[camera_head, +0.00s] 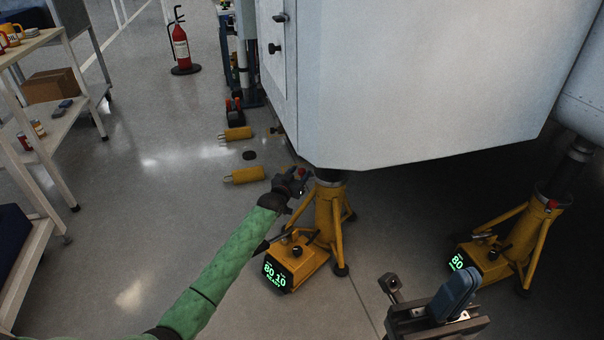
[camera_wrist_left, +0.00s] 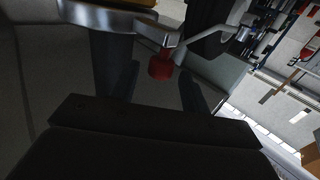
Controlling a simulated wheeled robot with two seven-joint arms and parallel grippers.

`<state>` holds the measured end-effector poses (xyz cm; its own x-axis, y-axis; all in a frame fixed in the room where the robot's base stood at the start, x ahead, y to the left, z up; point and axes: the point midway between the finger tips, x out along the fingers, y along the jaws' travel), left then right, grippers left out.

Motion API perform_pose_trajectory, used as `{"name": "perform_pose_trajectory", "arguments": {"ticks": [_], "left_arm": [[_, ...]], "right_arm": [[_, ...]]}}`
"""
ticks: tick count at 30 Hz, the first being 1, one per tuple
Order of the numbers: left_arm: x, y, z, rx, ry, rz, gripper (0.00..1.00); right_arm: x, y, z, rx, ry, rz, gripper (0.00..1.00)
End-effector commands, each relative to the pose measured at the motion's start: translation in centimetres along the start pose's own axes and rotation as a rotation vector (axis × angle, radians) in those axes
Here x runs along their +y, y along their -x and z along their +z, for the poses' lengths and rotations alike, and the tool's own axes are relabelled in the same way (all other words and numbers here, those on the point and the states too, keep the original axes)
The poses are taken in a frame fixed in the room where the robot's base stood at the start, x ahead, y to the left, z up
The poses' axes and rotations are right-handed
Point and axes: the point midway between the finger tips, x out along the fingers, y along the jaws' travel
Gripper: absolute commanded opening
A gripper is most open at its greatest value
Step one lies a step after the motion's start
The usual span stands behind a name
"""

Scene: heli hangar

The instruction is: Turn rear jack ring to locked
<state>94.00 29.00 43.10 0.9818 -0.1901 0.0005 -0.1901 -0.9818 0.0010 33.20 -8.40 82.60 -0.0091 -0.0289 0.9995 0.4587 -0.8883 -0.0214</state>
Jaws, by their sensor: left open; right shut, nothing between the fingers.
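A yellow tripod jack (camera_head: 325,217) stands under the white aircraft body. Its ring near the top has a red knob (camera_head: 302,171), which also shows in the left wrist view (camera_wrist_left: 160,66) on a grey metal lever of the ring (camera_wrist_left: 115,20). My left gripper (camera_head: 296,183) is open at this knob. In the wrist view the knob appears between its dark fingers, with no clear contact. A second yellow jack (camera_head: 532,232) with a red knob (camera_head: 552,204) stands at the right. My right gripper (camera_head: 457,293) is shut and empty at the lower right.
The aircraft body (camera_head: 420,80) hangs low over the jacks. Jack display boxes (camera_head: 290,267) sit at floor level. Yellow cylinders (camera_head: 244,175) lie on the floor left of the jack. A shelf (camera_head: 55,125) stands far left, and a fire extinguisher (camera_head: 180,45) at the back.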

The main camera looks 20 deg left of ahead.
Motion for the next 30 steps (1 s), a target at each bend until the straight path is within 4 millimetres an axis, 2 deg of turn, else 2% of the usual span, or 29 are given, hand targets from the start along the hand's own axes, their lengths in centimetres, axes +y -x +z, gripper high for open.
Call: {"name": "perform_pose_trajectory", "arguments": {"ticks": [3,7,18,25,30], "left_arm": [[0.0,-1.3,0.1,0.000,0.000,0.000,0.46],[0.0,-2.0,0.1,-0.001,-0.001,0.000,0.46],[0.0,-2.4,0.0,-0.001,-0.001,0.000,0.46],[0.0,-2.4,0.0,-0.001,-0.001,0.000,0.01],[0.1,-2.4,0.0,-0.001,-0.001,0.000,0.00]], "right_arm": [[-0.1,0.6,0.1,-0.006,0.002,-0.006,0.00],[-0.1,0.8,0.1,-0.010,0.004,-0.009,0.00],[-0.1,0.8,0.1,-0.013,0.005,-0.010,0.00],[-0.1,0.8,0.1,-0.012,0.004,-0.010,0.00],[-0.1,0.8,0.1,-0.012,0.004,-0.010,0.00]]}}
